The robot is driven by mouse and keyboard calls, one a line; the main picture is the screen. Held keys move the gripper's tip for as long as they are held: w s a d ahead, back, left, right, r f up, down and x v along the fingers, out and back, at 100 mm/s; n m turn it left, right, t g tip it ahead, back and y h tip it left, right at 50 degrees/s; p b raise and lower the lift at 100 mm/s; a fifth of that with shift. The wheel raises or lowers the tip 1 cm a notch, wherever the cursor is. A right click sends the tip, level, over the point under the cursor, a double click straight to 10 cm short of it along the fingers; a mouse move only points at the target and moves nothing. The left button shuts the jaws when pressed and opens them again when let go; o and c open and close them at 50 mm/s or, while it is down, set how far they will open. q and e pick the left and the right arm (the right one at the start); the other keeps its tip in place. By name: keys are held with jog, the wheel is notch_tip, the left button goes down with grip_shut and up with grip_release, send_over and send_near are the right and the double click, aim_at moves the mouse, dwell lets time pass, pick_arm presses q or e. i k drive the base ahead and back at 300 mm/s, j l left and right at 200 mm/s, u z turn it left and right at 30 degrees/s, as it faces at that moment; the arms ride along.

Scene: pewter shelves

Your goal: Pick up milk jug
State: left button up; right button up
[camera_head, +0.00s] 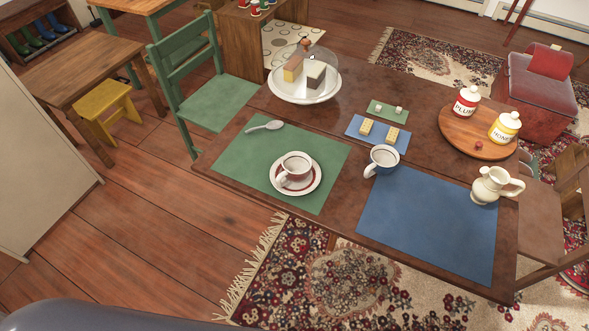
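The milk jug (486,188) is a cream-white pitcher with a spout at the upper left and a handle on its right. It stands upright at the right end of the table, at the upper right corner of a blue placemat (428,226). Nothing covers it. Neither of my grippers shows in the head view.
A wooden table (340,200) holds a cup on a saucer (313,184), a second cup (382,160), a glass-domed cake plate (303,97) and a round board (455,128) with two jars. A green chair (215,95) stands behind its left end. Bare floor lies at the left.

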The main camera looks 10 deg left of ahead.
aim_at(486, 189)
jog(key=z, duration=1.35)
jog(key=l+u, duration=0.1)
jog(key=u, duration=0.35)
jog(key=l+u, duration=0.4)
jog(key=l, duration=0.55)
jog(key=l+u, duration=0.45)
jog(key=l, duration=0.5)
jog(key=k+j, duration=0.05)
